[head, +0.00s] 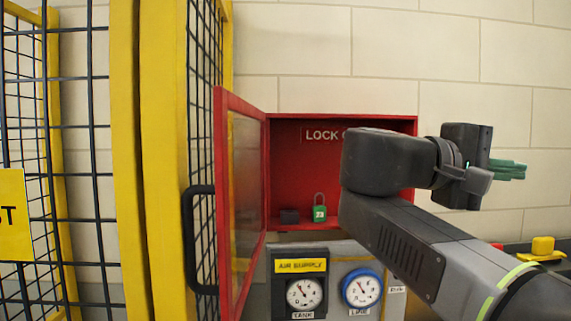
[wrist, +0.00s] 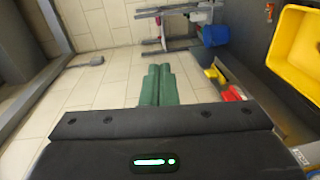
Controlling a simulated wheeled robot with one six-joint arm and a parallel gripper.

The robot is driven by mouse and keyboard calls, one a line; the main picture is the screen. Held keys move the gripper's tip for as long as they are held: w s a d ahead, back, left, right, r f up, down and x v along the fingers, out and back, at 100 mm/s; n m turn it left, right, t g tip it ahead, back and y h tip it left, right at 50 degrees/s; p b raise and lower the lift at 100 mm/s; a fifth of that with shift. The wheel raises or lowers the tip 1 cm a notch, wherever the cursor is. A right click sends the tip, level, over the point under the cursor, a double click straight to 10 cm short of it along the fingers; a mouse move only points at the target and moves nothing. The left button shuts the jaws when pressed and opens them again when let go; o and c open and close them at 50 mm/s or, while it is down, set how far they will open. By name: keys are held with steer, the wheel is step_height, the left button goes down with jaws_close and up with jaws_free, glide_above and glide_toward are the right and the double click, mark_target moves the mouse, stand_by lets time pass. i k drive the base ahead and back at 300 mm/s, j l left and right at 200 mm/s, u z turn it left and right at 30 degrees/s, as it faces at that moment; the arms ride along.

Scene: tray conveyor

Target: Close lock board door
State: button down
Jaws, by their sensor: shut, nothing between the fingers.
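The red lock board (head: 340,121) is a box on the wall in the head view, with partly hidden "LOCK" lettering inside. Its red-framed clear door (head: 220,150) is hinged on the box's left side and stands wide open toward me. A black handle (head: 189,240) is on the door's outer left face. My gripper (head: 512,170) is right of the box, pointing right, away from the door. Its green fingers (wrist: 157,85) are together and empty in the wrist view. My arm hides the box's right part.
A yellow post and black mesh fence (head: 125,150) stand close left of the door. Below the box are a black-framed gauge (head: 304,293) and a blue-rimmed gauge (head: 361,288). A yellow bin (wrist: 297,50) shows at right in the wrist view.

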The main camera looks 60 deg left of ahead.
mark_target(224, 101)
steer(key=z, duration=0.4)
steer(key=k+l+z, duration=0.1)
steer(key=z, duration=0.35)
steer(key=l+z, duration=0.2)
steer(key=z, duration=0.2)
steer(key=l+z, duration=0.1)
steer(key=z, duration=0.3)
steer(key=k+l+z, duration=0.1)
steer(key=l+z, duration=0.5)
steer(key=k+l+u, duration=0.15)
steer(key=u, duration=0.8)
steer(key=k+u, duration=0.15)
steer(key=u, duration=2.4)
